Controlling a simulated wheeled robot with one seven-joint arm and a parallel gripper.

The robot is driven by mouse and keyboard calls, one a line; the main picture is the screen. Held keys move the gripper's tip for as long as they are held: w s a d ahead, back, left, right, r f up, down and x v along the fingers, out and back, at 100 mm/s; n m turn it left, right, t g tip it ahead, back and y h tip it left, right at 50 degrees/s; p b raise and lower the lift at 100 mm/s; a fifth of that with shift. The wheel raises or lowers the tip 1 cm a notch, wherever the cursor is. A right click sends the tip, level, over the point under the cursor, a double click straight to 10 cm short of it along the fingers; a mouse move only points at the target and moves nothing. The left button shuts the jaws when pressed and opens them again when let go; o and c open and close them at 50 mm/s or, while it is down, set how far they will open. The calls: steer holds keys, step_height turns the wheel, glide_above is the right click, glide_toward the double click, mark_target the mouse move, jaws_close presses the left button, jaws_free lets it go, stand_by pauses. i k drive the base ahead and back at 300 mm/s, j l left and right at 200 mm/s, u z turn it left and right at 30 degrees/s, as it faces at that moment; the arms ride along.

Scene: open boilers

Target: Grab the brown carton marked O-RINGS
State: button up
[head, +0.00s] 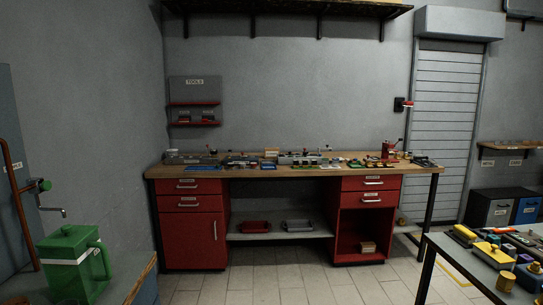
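No other carton with a readable O-RINGS mark shows. My gripper is not in view.
The wooden workbench (300,172) carries many small parts and tools. Red and grey trays lie on its lower shelf (280,235). A green jug (75,262) stands at the front left. A cluttered dark table (455,262) stands at the right. The tiled floor (290,288) before the bench is clear.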

mark_target(269, 153)
steer(key=i+u, duration=0.15)
steer(key=u, duration=0.2)
steer(key=i, duration=3.65)
steer(key=i+z, duration=0.1)
steer(key=i, duration=0.45)
steer(key=i+j+z, duration=0.1)
steer(key=i, duration=0.45)
steer(key=i+j+z, duration=0.1)
steer(key=i, duration=0.45)
